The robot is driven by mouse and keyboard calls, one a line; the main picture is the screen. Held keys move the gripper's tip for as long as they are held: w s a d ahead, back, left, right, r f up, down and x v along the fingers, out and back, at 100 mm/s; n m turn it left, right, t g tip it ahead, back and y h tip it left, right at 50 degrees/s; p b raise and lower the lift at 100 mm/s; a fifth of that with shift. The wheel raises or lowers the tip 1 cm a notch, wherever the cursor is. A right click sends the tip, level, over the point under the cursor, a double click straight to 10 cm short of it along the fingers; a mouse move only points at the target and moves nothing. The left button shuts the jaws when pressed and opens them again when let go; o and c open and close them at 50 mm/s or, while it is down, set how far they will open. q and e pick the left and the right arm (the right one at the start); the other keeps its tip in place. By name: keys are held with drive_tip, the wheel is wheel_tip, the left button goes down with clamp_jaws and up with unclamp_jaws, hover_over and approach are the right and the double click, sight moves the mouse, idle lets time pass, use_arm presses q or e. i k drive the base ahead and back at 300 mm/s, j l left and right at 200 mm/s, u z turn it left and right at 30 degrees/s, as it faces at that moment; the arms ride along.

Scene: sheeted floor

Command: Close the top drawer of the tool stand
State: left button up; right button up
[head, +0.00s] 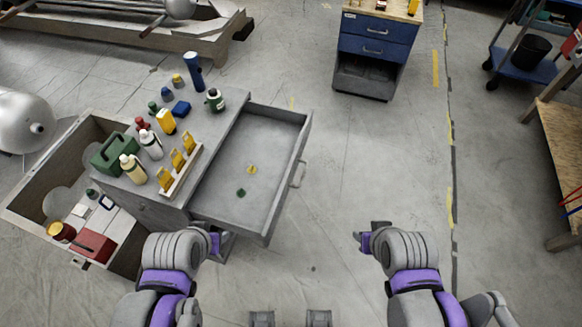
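The grey tool stand (225,100) is at the left in the head view, with bottles and tools on its top. Its top drawer (268,222) is pulled far out to the right. A yellow piece (251,169) and a dark green piece (241,192) lie inside it. The drawer's bar handle (298,173) is on its right-hand front face. My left gripper (226,246) is below the drawer's near corner in the picture, partly hidden by my arm; its opening is unclear. My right gripper (368,232) is open and empty over the floor, right of the drawer front and apart from it.
An open grey bin (27,200) with a red box and cans adjoins the stand at left. A blue drawer cabinet (375,45) stands at the back. A cart (525,70) and wooden table (555,150) are at right. The floor right of the drawer is clear.

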sight(271, 139)
drive_tip(key=i+l+u, duration=0.45)
drive_tip(key=l+u, duration=0.25)
drive_tip(key=l, duration=0.15)
drive_tip(key=i+l+u, duration=0.2)
drive_tip(key=l, duration=0.15)
drive_tip(key=k+j+z, duration=0.15)
drive_tip(key=z, duration=0.15)
drive_tip(key=k, duration=0.1)
